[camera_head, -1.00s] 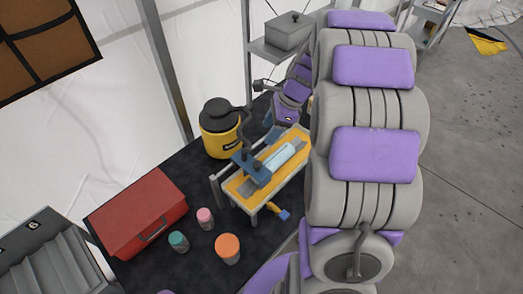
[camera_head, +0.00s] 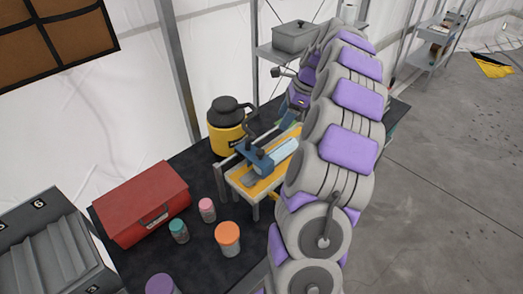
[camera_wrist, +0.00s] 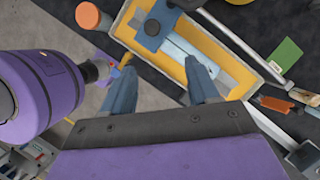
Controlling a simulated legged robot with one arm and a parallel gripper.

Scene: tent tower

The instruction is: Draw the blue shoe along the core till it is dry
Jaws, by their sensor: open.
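The blue shoe (camera_head: 258,161) sits at the left end of a pale blue core (camera_head: 279,151), in a yellow tray (camera_head: 239,182) on a metal stand. My gripper (camera_wrist: 163,82) is open and empty. Its two blue-grey fingers appear on either side of the tray's near edge, apart from the shoe. My arm hides part of the tray in the head view.
A yellow canister (camera_head: 227,138) with a black top stands behind the tray. A red toolbox (camera_head: 140,203), an orange-topped jar (camera_head: 228,238) and smaller jars stand on the dark table to the left. A green card (camera_wrist: 286,53) lies beside the tray.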

